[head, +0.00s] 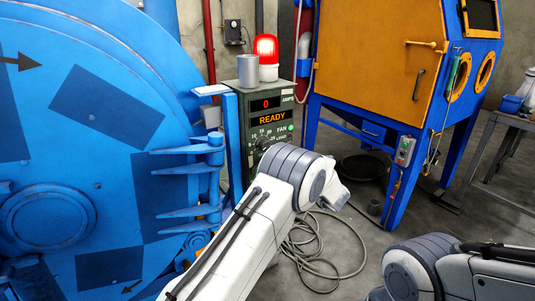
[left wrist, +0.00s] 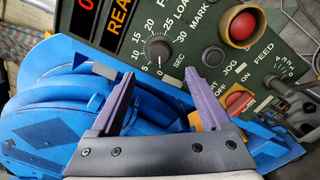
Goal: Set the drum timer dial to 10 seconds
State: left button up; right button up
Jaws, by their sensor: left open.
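The timer dial (left wrist: 158,49) is a round black knob on the dark green control panel (left wrist: 262,52). Its scale is printed 0, 5, 10 and up to 30, with SEC beside it. Its white mark appears to point at 0. My left gripper (left wrist: 157,76) is open, its two purple fingers pointing at the dial with nothing between them; the gap to the knob is hard to judge. In the head view, my left arm covers the panel's lower part and hides its own gripper. The display (head: 269,111) reads 0 and READY. My right gripper is out of view.
A lit red beacon (head: 265,48) and a grey cylinder (head: 248,70) top the control box. The blue drum door (head: 100,180) is close on the left. A cable (head: 325,250) lies on the floor.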

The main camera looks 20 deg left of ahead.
pick_arm(q)
jog(key=x, duration=0.9)
jog(key=shift+w, duration=0.2)
jog(key=shift+a, duration=0.15)
grip_shut()
